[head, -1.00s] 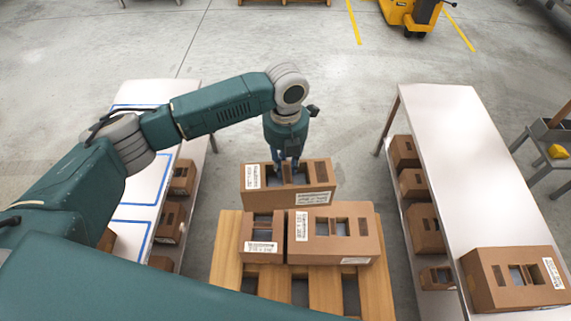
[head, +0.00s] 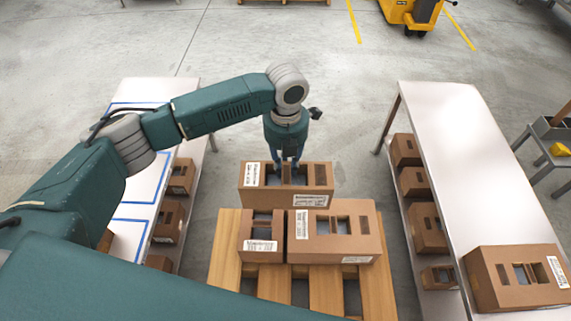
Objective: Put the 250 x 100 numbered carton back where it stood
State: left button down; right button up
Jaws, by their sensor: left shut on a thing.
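My left gripper (head: 286,165) points down and is shut on the brown carton (head: 318,178) at the back of the group. This carton has cut-out openings on top and white labels, one at its left end and one on its front face. The print is too small to read. The held carton is at the far edge of the wooden pallet (head: 226,262); I cannot tell whether it rests or hangs just above. My right gripper is not in view.
A left table (head: 128,212) has blue outlined rectangles, with cartons beneath. A right table (head: 440,130) bears one carton (head: 490,275) at its near end and several cartons below. Grey floor is clear beyond the pallet. A yellow vehicle (head: 412,14) stands far back.

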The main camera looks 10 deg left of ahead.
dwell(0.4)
pick_arm(q)
jog(key=shift+f, duration=0.15)
notch_tip(320, 180, down, 11)
jog(key=b, duration=0.6)
jog(key=shift+f, duration=0.15)
dwell(0.5)
jog(key=shift+f, duration=0.3)
dwell(0.5)
jog(key=c, duration=1.4)
grip_release()
jog(key=shift+c, duration=0.2)
notch_tip(320, 180, up, 12)
jog(key=shift+r, duration=0.1)
